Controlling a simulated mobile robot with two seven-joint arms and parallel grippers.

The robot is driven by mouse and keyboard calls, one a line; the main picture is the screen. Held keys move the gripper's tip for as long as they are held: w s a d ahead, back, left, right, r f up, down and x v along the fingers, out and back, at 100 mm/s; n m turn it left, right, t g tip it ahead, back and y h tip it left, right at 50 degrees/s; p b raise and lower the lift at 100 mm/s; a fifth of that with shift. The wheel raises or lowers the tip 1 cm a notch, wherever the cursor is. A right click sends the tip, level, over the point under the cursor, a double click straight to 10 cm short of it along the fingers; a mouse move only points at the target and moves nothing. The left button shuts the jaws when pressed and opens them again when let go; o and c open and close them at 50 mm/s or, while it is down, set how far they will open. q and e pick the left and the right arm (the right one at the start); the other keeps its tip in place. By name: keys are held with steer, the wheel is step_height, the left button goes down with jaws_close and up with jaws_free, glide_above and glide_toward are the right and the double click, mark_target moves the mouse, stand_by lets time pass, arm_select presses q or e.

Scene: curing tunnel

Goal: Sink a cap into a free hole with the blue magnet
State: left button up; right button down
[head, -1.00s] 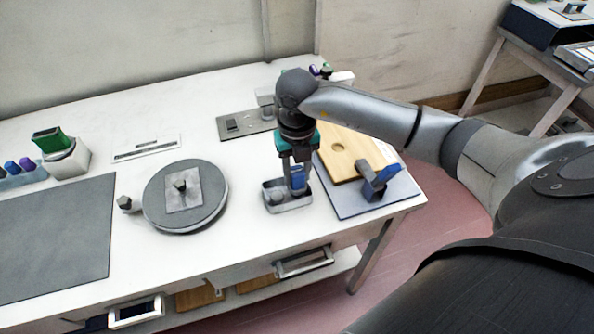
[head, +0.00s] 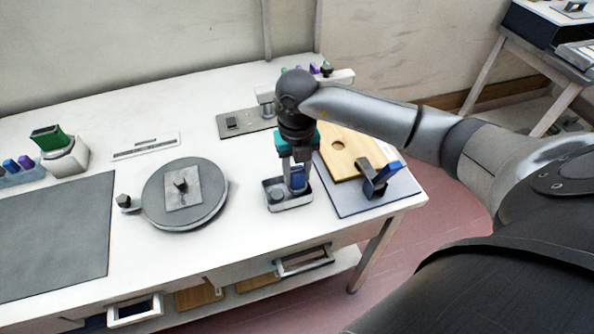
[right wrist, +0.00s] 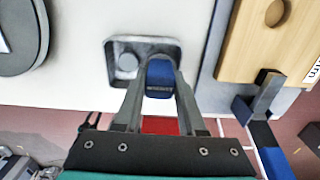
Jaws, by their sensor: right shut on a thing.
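My right gripper (head: 297,172) is shut on the blue magnet (right wrist: 160,78), which also shows in the head view (head: 298,177). It holds the magnet upright at the right side of a small metal tray (head: 291,207). A round grey cap (right wrist: 127,62) lies in the tray, to the left of the magnet and apart from it; it also shows in the head view (head: 277,195). I cannot tell whether the magnet touches the tray floor. A wooden board (head: 345,157) with a round hole (head: 366,145) lies to the right of the tray. My left gripper is out of view.
The board lies on a grey mat (head: 350,205); a clamp with a blue handle (head: 388,171) stands at its front right. A grey turntable (head: 205,208) is left of the tray. A grey plate (head: 232,124) with a post lies behind. Open table lies between turntable and tray.

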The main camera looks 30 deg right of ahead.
steer(key=shift+r, duration=0.15)
steer(key=shift+r+p, duration=2)
steer(key=shift+r, duration=0.35)
